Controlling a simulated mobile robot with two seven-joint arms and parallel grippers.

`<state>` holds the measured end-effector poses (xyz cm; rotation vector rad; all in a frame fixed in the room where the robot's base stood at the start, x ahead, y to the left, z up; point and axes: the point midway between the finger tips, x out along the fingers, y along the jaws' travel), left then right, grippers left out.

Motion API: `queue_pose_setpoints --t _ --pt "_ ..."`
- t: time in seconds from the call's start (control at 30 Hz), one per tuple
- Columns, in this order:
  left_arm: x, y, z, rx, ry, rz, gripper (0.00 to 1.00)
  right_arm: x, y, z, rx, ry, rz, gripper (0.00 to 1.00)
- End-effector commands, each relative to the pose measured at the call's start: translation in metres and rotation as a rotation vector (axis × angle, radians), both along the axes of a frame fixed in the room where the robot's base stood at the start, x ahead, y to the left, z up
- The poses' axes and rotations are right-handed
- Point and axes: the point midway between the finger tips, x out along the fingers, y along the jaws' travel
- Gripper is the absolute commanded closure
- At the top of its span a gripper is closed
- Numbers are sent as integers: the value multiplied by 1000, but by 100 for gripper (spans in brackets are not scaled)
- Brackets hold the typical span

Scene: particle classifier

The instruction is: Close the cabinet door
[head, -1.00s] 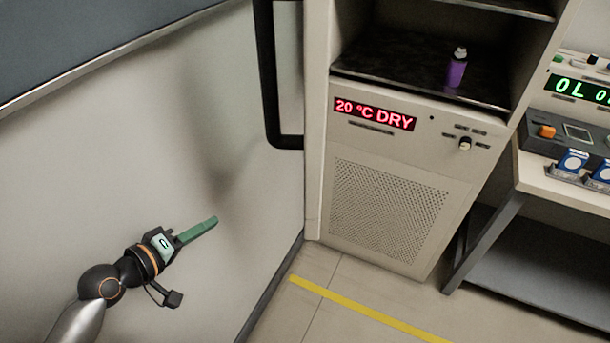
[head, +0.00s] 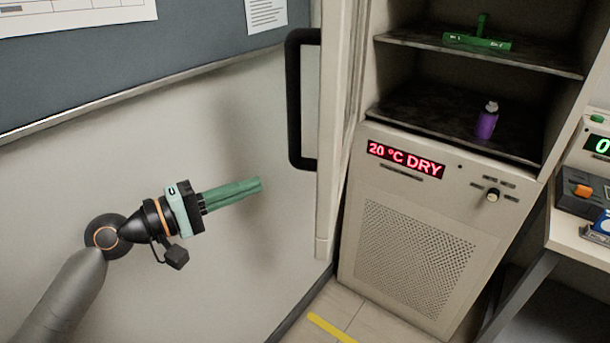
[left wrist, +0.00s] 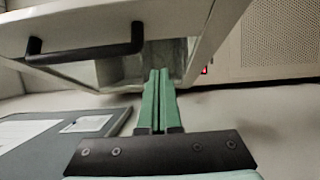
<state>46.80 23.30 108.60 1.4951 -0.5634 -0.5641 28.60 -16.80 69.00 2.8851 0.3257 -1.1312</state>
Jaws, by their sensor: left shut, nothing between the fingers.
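The cabinet (head: 418,235) stands right of centre in the head view, with its shelves exposed. Its door (head: 333,110) is open and seen nearly edge-on, with a black handle (head: 292,100) on its left side. In the left wrist view the door (left wrist: 170,18) and handle (left wrist: 90,52) cross the top left. My left gripper (head: 260,184) is shut and empty, left of the door and below the handle, apart from both. Its green fingers (left wrist: 158,75) point toward the gap beside the door in the left wrist view. My right gripper is not in view.
A purple bottle (head: 486,123) stands on the lower shelf and a green object (head: 478,42) lies on the upper one. A bench (head: 580,240) with devices is at the right. The wall (head: 90,190) is behind my left arm.

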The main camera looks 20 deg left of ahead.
Motion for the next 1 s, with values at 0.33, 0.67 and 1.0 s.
queue_pose_setpoints --t 0.33,0.67,1.0 --pt "52 -45 4 -6 -2 0 100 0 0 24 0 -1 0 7" --pt "56 -84 1 -2 1 1 100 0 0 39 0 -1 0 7" --pt "56 -86 -1 1 -1 2 100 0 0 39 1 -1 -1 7"
